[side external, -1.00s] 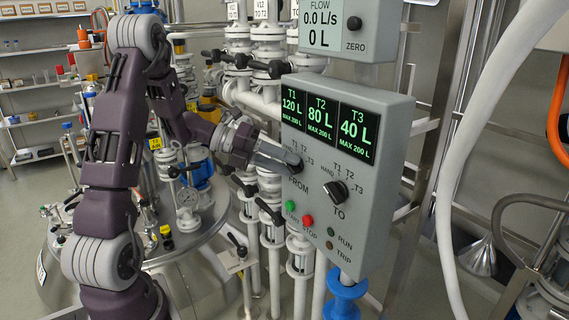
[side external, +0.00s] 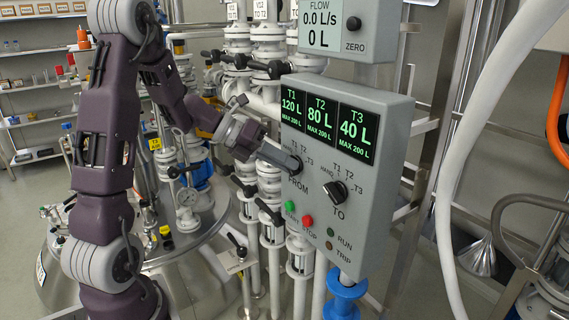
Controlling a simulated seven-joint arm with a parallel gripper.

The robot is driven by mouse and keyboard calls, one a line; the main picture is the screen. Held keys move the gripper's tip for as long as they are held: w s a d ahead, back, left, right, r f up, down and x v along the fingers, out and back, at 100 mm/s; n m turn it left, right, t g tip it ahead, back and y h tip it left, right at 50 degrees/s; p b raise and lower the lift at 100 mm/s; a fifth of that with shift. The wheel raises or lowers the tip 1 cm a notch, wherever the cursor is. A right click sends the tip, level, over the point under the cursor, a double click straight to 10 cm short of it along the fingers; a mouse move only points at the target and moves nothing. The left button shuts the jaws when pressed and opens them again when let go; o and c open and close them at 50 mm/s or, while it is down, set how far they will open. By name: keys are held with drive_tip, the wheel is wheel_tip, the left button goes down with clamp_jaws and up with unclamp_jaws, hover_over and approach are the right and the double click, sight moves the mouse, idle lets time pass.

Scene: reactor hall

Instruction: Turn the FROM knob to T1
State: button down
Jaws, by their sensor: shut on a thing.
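The grey control box (side external: 375,230) carries a FROM knob on its left and a TO knob (side external: 338,192) to the right of it. My gripper (side external: 292,164) is at the FROM knob, shut on it, and its fingers hide most of the knob and its pointer. The labels T1, T2 and T3 show around the FROM knob, partly covered. I cannot tell which mark the knob points to. The display (side external: 330,121) reads T1 120 L, T2 80 L and T3 40 L.
Below the knobs are a green START button (side external: 291,208), a red STOP button (side external: 308,221), and RUN and TRIP lamps. A flow meter (side external: 330,28) with a ZERO button is above. White pipes and valves stand behind my gripper. A pale hose (side external: 462,150) hangs at right.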

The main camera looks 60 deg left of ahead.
drive_tip(key=shift+d+r+m+y, duration=0.15)
drive_tip(key=shift+m+y, duration=0.65)
drive_tip(key=shift+y, duration=0.6)
drive_tip(key=shift+g, duration=0.3)
drive_tip(key=c, duration=1.5)
unclamp_jaws()
drive_tip(key=v, duration=0.7)
drive_tip(key=shift+s, duration=0.1)
